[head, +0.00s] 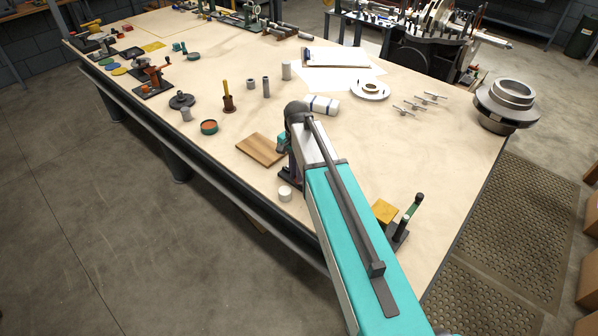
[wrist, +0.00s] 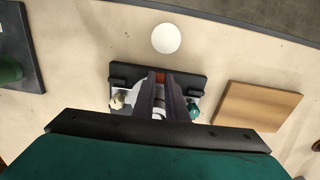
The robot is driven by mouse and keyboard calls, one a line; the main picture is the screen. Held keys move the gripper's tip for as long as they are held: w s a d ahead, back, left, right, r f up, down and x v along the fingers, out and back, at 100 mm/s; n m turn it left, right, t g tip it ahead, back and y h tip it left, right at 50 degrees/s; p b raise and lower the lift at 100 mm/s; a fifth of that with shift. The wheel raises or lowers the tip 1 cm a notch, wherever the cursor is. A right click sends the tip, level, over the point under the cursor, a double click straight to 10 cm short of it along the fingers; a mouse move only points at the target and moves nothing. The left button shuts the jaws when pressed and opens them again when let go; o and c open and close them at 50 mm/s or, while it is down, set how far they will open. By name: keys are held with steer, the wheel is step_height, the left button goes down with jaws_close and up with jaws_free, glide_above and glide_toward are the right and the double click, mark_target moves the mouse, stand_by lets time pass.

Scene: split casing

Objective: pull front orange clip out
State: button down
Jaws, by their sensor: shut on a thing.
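The split casing (wrist: 142,98), pale grey, sits in a black holder (wrist: 122,74) on the bench in the wrist view. A small orange clip (wrist: 160,77) shows at the holder's top edge, between the fingertips. My gripper (wrist: 160,84) reaches down over the casing with its two dark fingers close together, shut on the orange clip. A beige knob (wrist: 117,102) is left of the fingers and a teal knob (wrist: 194,113) is right of them. The fingers hide the middle of the casing. In the head view my arm hides most of it; part of the dark holder (head: 289,182) shows.
A wooden block (wrist: 258,105) lies right of the holder. A white round piece (wrist: 166,38) stands near the bench edge. A dark plate with a green part (wrist: 12,70) is at the left. A yellow-topped fixture (head: 385,211) stands right of my arm in the head view.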

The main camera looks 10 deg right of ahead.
steer(key=shift+a, duration=0.3)
steer(key=c, duration=1.8)
jaws_free()
steer(key=shift+o, duration=0.2)
steer(key=shift+d, duration=0.1)
steer(key=shift+r, duration=0.15)
step_height(320, 180, up, 14)
steer(key=b, duration=0.3)
